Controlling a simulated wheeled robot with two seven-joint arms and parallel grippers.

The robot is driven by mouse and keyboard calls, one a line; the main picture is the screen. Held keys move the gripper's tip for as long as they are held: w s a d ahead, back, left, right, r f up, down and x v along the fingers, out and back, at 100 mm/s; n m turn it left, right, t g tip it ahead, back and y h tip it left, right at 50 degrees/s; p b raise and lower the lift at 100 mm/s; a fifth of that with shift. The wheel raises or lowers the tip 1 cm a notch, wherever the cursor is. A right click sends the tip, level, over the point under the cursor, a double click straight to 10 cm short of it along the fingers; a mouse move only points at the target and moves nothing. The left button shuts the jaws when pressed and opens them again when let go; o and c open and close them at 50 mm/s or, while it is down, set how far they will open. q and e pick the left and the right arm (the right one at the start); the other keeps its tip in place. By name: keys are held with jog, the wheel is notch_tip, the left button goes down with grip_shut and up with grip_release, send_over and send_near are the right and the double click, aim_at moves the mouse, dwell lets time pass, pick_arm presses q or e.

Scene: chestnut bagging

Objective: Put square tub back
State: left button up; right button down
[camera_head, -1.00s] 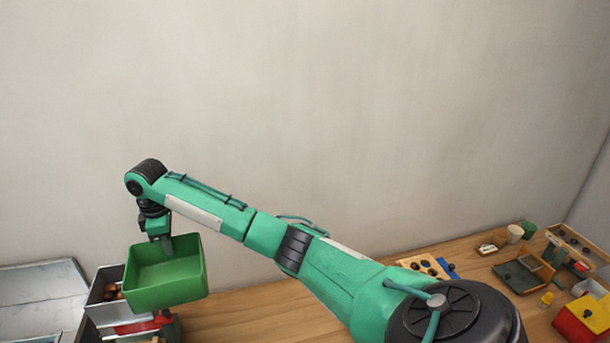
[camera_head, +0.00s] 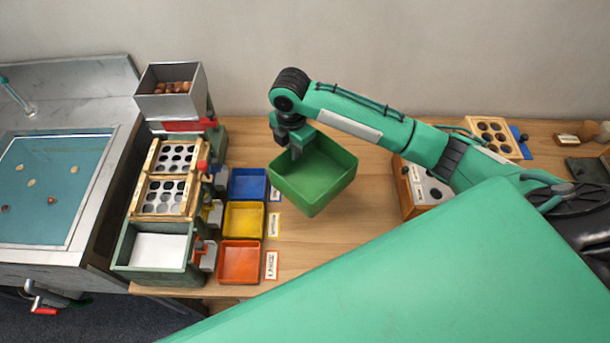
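The green square tub (camera_head: 322,180) hangs tilted from my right gripper (camera_head: 296,150) in the head view, above the middle of the wooden table. The gripper points down at the tub's back left rim, and its fingers are shut on that rim. The tub's inside looks empty. My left gripper is not in view. A large green arm surface of mine covers the lower right of the view.
Blue (camera_head: 248,184), yellow (camera_head: 244,219) and orange (camera_head: 239,261) trays stand left of the tub. Beyond them is a sorter with a chestnut hopper (camera_head: 170,104), then a water-filled sink (camera_head: 50,235). The wooden table (camera_head: 300,245) is bare below the tub.

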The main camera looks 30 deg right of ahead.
aim_at(293, 163)
notch_tip(293, 163, down, 16)
jog(key=shift+r+p, duration=0.25)
jog(key=shift+p, duration=0.7)
jog(key=shift+f, duration=0.35)
jog(key=shift+f, duration=0.1)
jog(key=c, duration=1.6)
grip_release()
jog(key=shift+c, duration=0.2)
notch_tip(293, 163, up, 12)
jog(key=shift+r+b, duration=0.1)
jog(key=shift+b, duration=0.65)
